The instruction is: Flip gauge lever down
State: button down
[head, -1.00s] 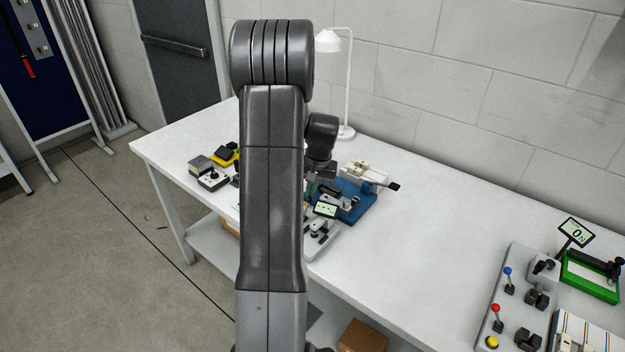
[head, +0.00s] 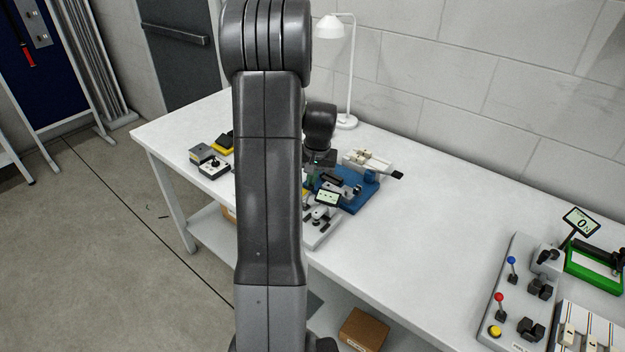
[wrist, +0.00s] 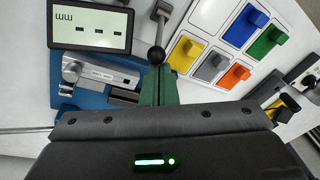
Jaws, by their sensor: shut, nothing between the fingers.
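The gauge display (wrist: 90,25) is a black-framed screen showing "mm" and dashes; it also shows in the head view (head: 327,197). A thin metal lever with a black ball knob (wrist: 156,55) stands to its right in the wrist view. The metal gauge block (wrist: 100,75) lies below the display on a blue base (wrist: 62,100). My gripper (wrist: 158,70) has green fingers, shut and empty, with their tips right at the knob; I cannot tell whether they touch. In the head view my gripper (head: 312,182) is over the blue fixture, partly hidden by my arm.
A white panel with blue, green, yellow, grey and orange blocks (wrist: 222,45) is right of the knob. A white lamp (head: 345,70) stands behind the fixture. A lever panel (head: 515,290) and green device (head: 592,272) are at far right. The table middle (head: 420,230) is clear.

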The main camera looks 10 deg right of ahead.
jog(key=shift+s+a+t+h+b, duration=0.15)
jog(key=shift+a+t+h+b, duration=0.2)
jog(key=shift+b, duration=0.45)
jog(key=shift+d, duration=0.1)
jog(key=t+h+b, duration=0.1)
jog(key=b, duration=0.3)
jog(key=s+a+h+b, duration=0.1)
jog(key=b, duration=0.2)
jog(key=shift+s+a+t+b, duration=0.15)
jog(key=shift+a+t+b, duration=0.15)
jog(key=shift+t+b, duration=0.1)
jog(key=s+a+t+h+b, duration=0.1)
jog(key=b, duration=0.6)
jog(key=a+t+h+b, duration=0.1)
jog(key=h+b, duration=0.1)
jog(key=b, duration=0.5)
jog(key=shift+s+n+t, duration=0.25)
jog(key=shift+s+n, duration=0.1)
jog(key=shift+n, duration=0.05)
jog(key=shift+r+p, duration=0.5)
jog(key=shift+r, duration=0.2)
jog(key=shift+r+p, duration=0.5)
jog(key=shift+r, duration=0.2)
